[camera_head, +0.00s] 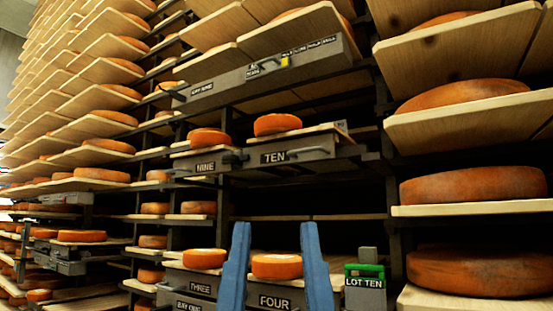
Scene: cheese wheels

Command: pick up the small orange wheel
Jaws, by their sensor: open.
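Several small orange wheels are in view, and I cannot tell which one the task names. One small orange wheel (276,266) lies on the board of the drawer labelled FOUR and appears between my fingers. Another wheel (204,258) lies on the drawer labelled THREE, just left. Above, one wheel (208,137) is on drawer NINE and one wheel (277,124) is on drawer TEN. My gripper (276,225) shows as two blue upright fingers, open, with nothing held. Whether the fingers reach as deep as the wheel on FOUR is unclear.
A grey block with a green top, labelled LOT TEN (364,280), stands right of my fingers. Large wheels (473,184) lie on boards at the right. A drawer (262,75) juts out above. The dark shelf gap above drawer FOUR looks empty.

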